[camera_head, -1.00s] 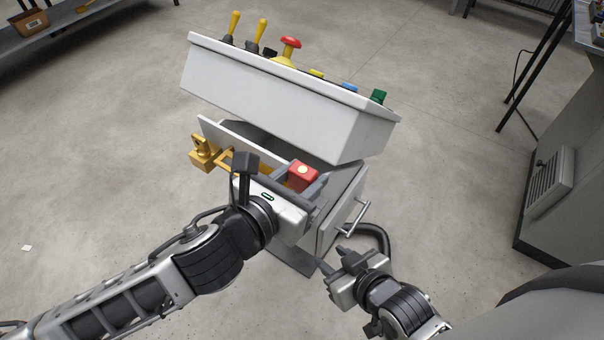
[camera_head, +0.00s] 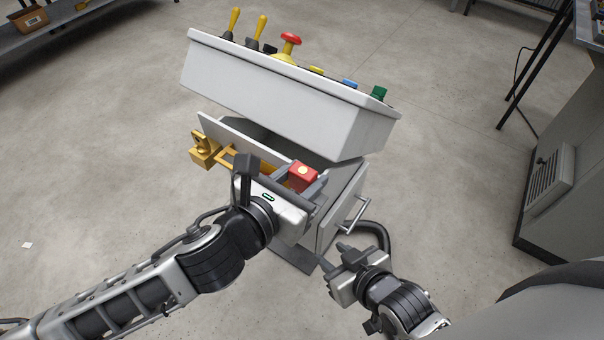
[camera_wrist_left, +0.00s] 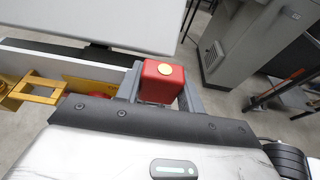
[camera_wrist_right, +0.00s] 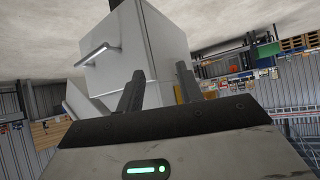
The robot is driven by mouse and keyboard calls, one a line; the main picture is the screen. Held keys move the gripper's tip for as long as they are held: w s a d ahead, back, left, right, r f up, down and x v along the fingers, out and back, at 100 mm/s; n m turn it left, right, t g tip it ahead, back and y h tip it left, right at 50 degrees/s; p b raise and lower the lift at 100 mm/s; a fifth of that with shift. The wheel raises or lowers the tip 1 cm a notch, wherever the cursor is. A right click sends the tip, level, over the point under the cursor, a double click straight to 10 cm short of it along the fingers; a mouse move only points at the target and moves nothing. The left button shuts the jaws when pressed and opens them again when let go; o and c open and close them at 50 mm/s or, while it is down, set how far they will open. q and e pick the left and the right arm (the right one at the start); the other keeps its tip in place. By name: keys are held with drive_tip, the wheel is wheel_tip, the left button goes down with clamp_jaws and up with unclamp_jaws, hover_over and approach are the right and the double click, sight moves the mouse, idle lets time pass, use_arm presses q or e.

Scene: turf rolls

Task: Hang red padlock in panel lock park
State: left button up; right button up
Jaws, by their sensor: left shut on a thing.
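The red padlock (camera_head: 302,177) has a round yellow keyhole face and sits between the fingers of my left gripper (camera_head: 296,178). It also shows in the left wrist view (camera_wrist_left: 160,83), with the grey fingers on both sides of it. The panel (camera_head: 285,92) is a white sloped console on a pedestal, with an open compartment below its top. A yellow bracket (camera_head: 238,158) runs along that compartment, and a brass padlock (camera_head: 204,151) is at its left end. The red padlock's shackle is hidden. My right gripper (camera_head: 333,257) is open and empty, low beside the cabinet.
The console top carries yellow levers (camera_head: 232,22), a red mushroom button (camera_head: 290,43) and a green switch (camera_head: 379,95). A door handle (camera_head: 357,217) juts from the pedestal's right side, near a black hose (camera_head: 378,236). A grey cabinet (camera_head: 560,160) stands at right.

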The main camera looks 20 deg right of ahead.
use_arm(q)
drive_tip(key=shift+f+b, duration=1.2)
drive_tip(key=shift+f, duration=0.85)
drive_tip(key=o, duration=1.1)
drive_tip(key=v, duration=1.6)
